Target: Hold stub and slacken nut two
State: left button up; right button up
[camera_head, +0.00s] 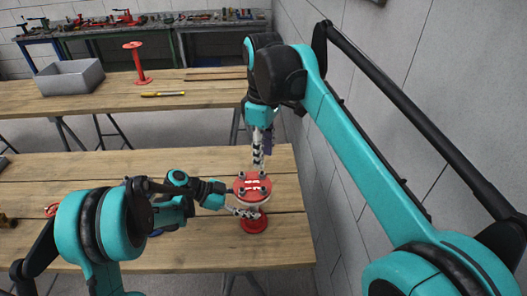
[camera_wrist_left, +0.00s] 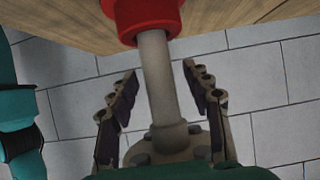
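The stub (camera_head: 254,222) stands upright on the near table, with a red base and a red top flange (camera_head: 253,184) carrying several dark nuts or studs. My left gripper (camera_head: 243,212) is beside the stub below the top flange. In its wrist view the fingers (camera_wrist_left: 160,88) stand on both sides of the pipe, with gaps visible. My right gripper (camera_head: 259,167) points down just above the flange's far side. Its finger opening and any contact with a nut are unclear.
The near wooden table (camera_head: 90,170) has free room left of my left arm. The farther table (camera_head: 110,100) bears a grey bin (camera_head: 70,78), a red spool-like stand (camera_head: 137,65) and a yellow tool (camera_head: 163,94). A grey wall (camera_head: 420,90) stands close on the right.

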pick_arm(q)
jog(key=v, duration=1.2)
jog(key=s+a+n+t+y, duration=0.3)
jog(key=s+n+y, duration=0.3)
jog(key=s+n, duration=0.3)
jog(key=s+a+r+n+t+y, duration=0.1)
jog(key=s+a+n+t+y, duration=0.2)
jog(key=s+n+y, duration=0.3)
jog(key=s+n+t, duration=0.1)
jog(key=s+n, duration=0.2)
jog(key=shift+s+a, duration=0.3)
jog(key=shift+s, duration=0.05)
pick_arm(e)
jog(key=s+d+f+m+t, duration=0.7)
jog(key=s+d+f+m, duration=0.5)
jog(key=f, duration=0.6)
jog(key=s+d, duration=0.2)
jog(key=s, duration=0.1)
jog(key=shift+s+d+f+m, duration=0.3)
jog(key=shift+s+d, duration=0.05)
